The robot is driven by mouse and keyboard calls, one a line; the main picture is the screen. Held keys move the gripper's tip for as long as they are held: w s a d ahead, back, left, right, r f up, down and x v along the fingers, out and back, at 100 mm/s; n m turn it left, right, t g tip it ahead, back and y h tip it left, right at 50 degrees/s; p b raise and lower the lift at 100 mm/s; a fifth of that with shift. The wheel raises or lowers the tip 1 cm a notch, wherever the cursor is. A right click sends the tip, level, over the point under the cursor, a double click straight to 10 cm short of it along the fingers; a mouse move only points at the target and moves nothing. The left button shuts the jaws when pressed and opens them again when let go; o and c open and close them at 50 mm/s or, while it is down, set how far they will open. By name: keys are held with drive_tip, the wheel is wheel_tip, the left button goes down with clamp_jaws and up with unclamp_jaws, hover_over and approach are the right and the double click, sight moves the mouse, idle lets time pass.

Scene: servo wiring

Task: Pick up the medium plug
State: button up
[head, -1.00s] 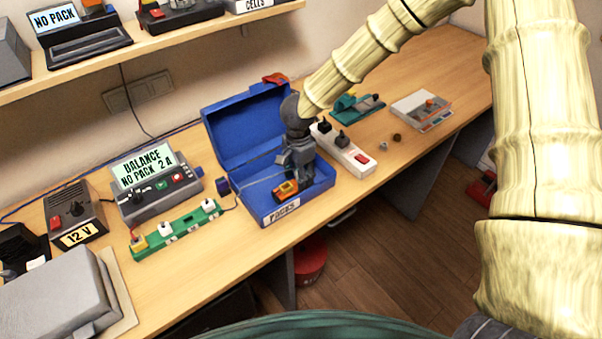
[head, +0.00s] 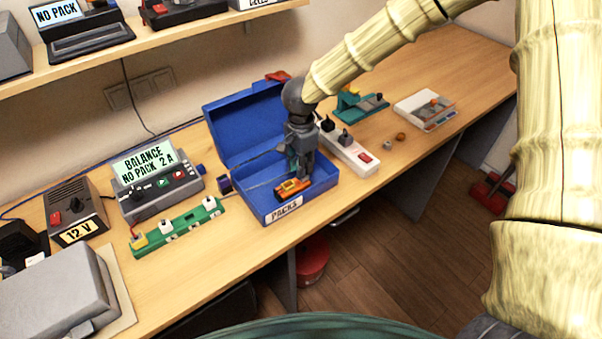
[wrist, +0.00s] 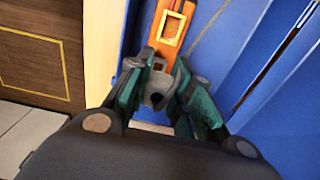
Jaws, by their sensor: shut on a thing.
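My gripper (head: 304,178) reaches down into the open blue box marked PACKS (head: 262,210). Its jaws are shut on the near end of an orange block with a yellow frame (head: 291,187). In the wrist view the block (wrist: 174,30) runs away from between the teal fingertips (wrist: 157,72), and a small grey part shows between the fingers. I cannot tell whether the block still touches the box floor. No plug can be made out clearly in the jaws.
The box's raised lid (head: 240,125) stands behind my gripper. A white power strip (head: 352,156) with black plugs lies just right of the box. A grey charger (head: 160,200) stands to the left. Bare bench shows in front of the green strip.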

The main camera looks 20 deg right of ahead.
drive_tip(key=s+a+r+b, duration=0.1)
drive_tip(key=s+a+b, duration=0.3)
drive_tip(key=s+a, duration=0.4)
drive_tip(key=s, duration=0.5)
drive_tip(key=shift+s+a+r, duration=0.2)
drive_tip(key=shift+s+r, duration=0.1)
drive_tip(key=shift+r, duration=0.05)
